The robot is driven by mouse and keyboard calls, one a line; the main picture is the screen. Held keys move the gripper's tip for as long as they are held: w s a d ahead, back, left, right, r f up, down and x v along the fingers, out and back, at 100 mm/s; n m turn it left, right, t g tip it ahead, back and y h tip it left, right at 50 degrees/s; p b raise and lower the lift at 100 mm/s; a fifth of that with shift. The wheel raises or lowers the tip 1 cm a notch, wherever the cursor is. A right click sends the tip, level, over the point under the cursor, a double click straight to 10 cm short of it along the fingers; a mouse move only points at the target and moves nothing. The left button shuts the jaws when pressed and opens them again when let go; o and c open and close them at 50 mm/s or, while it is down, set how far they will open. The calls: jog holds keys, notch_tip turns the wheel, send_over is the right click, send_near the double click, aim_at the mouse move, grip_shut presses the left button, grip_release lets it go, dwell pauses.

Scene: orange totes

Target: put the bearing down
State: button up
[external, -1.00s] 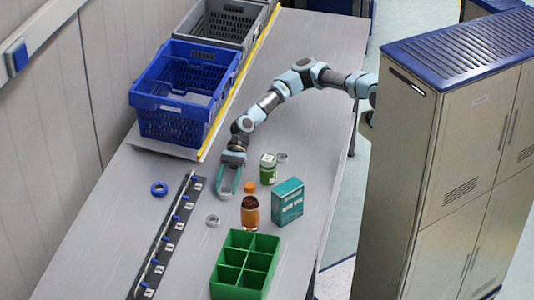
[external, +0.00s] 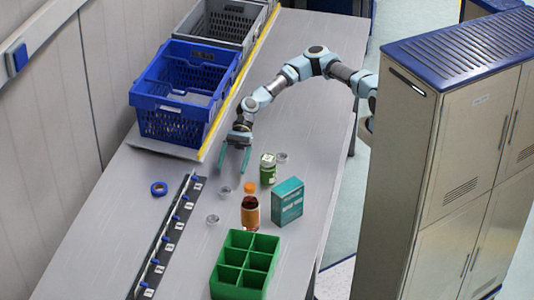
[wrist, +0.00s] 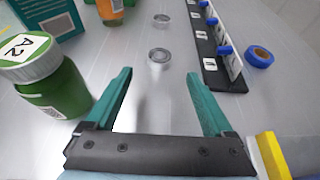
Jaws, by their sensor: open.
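A small silver ring-shaped bearing (external: 225,190) lies flat on the grey table. It also shows in the wrist view (wrist: 159,57), just beyond my fingertips and apart from them. My gripper (external: 234,173) is open and empty, raised above the table behind this bearing. In the wrist view its two teal fingers (wrist: 159,74) are spread with nothing between them. A second bearing (external: 212,219) lies farther toward the green crate, and a third (external: 281,157) lies behind the green jar.
The green jar (external: 268,170), orange-capped bottle (external: 250,209) and teal box (external: 288,202) stand at the right. A green divided crate (external: 247,240) is in front. A peg strip (external: 168,238) and blue tape roll (external: 159,188) lie at the left. A blue tote (external: 170,126) stands behind.

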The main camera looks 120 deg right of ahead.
jog(key=shift+b+v, duration=0.3)
jog(key=shift+v, duration=1.8)
